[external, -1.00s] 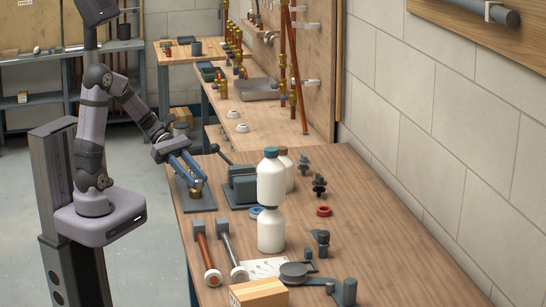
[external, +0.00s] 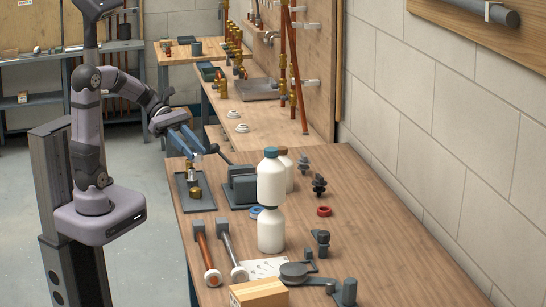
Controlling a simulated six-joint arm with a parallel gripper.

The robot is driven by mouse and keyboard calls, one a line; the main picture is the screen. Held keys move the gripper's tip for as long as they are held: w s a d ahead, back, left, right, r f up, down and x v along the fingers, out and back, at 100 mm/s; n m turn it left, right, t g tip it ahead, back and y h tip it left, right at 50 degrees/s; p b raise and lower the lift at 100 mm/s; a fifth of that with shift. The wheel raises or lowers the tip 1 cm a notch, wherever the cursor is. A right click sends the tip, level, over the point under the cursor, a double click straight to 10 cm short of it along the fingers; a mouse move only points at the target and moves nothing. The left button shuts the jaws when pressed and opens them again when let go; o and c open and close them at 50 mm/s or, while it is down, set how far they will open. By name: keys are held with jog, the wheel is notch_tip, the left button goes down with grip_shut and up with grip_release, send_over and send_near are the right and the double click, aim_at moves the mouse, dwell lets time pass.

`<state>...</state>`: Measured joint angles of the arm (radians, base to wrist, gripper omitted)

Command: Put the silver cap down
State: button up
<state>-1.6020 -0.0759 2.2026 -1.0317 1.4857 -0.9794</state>
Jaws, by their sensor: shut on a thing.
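My gripper (external: 198,150), with blue fingers, is raised above the left edge of the near workbench. It is shut on the silver cap (external: 197,158), a small pale piece that shows at the fingertips and is partly hidden by them. Below it, a brass fitting (external: 195,191) stands on a dark grey plate (external: 183,203) on the bench. The cap is apart from the fitting, with a visible gap between them.
A dark vise-like block (external: 241,186) stands just right of the plate. Two long-handled tools (external: 205,255) lie in front, near a cardboard box (external: 259,293). The bench's right side (external: 390,235) is mostly clear.

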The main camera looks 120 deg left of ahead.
jog(key=w+a+p, duration=0.1)
jog(key=w+a, duration=0.6)
jog(key=n+y+p, duration=0.2)
jog(key=p, duration=0.1)
send_over(328, 227)
notch_tip(328, 227, down, 5)
jog(key=shift+f, duration=5.1)
jog(key=shift+f, duration=0.1)
